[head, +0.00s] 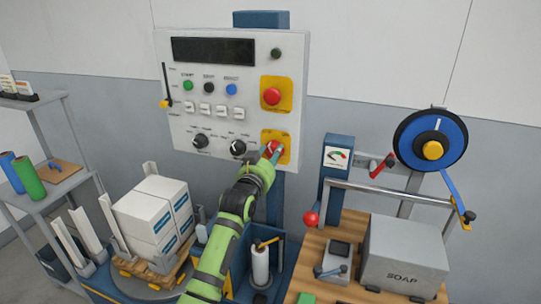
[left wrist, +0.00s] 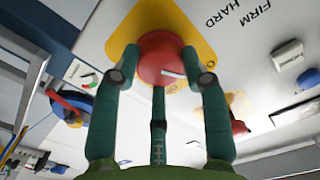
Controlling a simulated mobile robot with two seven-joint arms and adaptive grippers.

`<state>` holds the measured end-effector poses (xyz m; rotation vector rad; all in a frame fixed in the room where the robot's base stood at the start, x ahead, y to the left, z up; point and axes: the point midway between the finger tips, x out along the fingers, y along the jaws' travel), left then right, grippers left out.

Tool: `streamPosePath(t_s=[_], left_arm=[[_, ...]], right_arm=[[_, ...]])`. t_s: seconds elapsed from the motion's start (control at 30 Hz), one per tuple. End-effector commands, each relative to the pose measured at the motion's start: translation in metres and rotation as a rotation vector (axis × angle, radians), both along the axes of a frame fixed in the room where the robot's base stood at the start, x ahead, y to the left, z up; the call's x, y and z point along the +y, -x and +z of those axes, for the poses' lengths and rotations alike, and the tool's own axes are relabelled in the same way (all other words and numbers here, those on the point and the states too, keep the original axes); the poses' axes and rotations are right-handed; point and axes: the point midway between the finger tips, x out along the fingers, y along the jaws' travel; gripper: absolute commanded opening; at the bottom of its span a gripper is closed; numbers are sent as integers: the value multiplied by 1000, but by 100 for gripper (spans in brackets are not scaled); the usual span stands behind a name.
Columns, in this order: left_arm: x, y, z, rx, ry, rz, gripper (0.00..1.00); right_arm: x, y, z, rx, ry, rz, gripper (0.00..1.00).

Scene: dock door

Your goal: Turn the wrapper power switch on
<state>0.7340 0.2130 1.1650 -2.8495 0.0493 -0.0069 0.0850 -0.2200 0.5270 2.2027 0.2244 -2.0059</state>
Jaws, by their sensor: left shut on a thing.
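The wrapper power switch is a red round knob (head: 274,146) on a yellow plate (head: 284,137) at the lower right of the white control panel (head: 225,112). The red knob (left wrist: 160,52) also shows in the left wrist view, with a short white mark and partly hidden lettering on the yellow plate beside it. My left gripper (head: 268,152) reaches up to the panel. In the left wrist view my left gripper (left wrist: 158,64) has its green fingers around the knob and is shut on it. My right gripper is not in view.
A red emergency button (head: 272,96) on another yellow plate sits above the switch. Black dials (head: 238,148) lie left of it. White boxes (head: 152,215) stand on a pallet below. A wooden bench (head: 340,285) with a grey soap box (head: 405,255) stands right.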

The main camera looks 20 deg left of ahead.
Motion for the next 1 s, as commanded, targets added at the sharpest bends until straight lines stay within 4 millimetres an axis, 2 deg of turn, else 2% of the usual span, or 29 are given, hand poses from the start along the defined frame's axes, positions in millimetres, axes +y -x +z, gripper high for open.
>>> streamPosePath(t_s=[1.0], left_arm=[[1, 0, 3, -36, -962, 2, 12]], right_arm=[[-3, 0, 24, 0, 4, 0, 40]])
